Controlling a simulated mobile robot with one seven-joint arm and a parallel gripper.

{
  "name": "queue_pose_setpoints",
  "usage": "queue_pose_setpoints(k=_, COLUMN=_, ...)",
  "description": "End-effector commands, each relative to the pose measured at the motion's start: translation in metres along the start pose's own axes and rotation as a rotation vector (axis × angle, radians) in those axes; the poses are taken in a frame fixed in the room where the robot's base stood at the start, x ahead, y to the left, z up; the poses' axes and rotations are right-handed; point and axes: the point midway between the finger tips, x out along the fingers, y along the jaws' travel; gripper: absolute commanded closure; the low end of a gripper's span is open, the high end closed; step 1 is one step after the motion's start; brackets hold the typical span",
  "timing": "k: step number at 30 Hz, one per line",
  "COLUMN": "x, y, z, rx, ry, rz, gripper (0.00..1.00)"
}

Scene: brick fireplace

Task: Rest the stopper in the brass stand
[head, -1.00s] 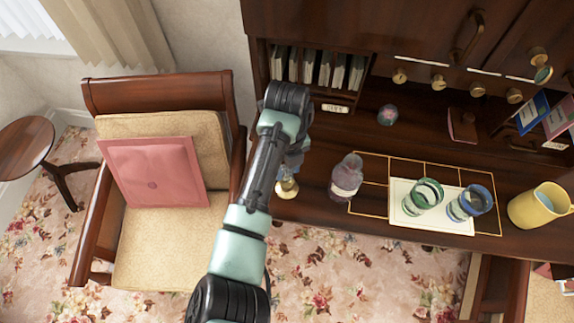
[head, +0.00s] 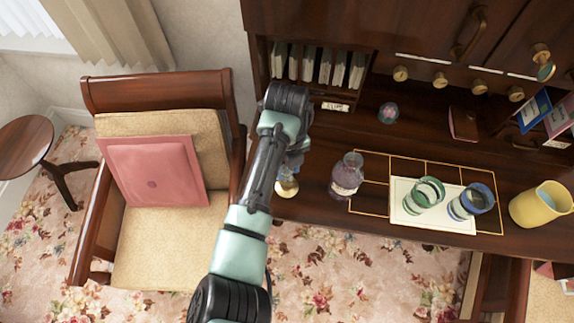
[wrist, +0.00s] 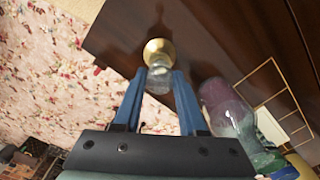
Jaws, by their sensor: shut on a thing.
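The clear glass stopper (wrist: 159,82) is between the blue fingertips of my gripper (wrist: 158,75) in the wrist view, and the gripper is shut on it. The brass stand (wrist: 158,47) shows just beyond the stopper, in line with it; I cannot tell whether the two touch. In the head view the brass stand (head: 286,189) is at the left front corner of the desk, partly behind my arm. My arm hides most of the gripper and the stopper there.
A purple-tinted glass decanter (head: 346,176) stands right of the stand; it also shows in the wrist view (wrist: 228,108). Green (head: 424,195) and blue (head: 470,203) glasses stand on a white sheet (head: 408,218), with a yellow jug (head: 541,205) farther right. An armchair (head: 165,245) is left of the desk.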

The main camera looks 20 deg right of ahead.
Motion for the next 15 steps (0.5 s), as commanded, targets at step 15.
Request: queue_pose_setpoints(k=15, x=0.014, y=0.000, z=0.000, rx=0.000, ry=0.000, rz=0.000, gripper=0.99)
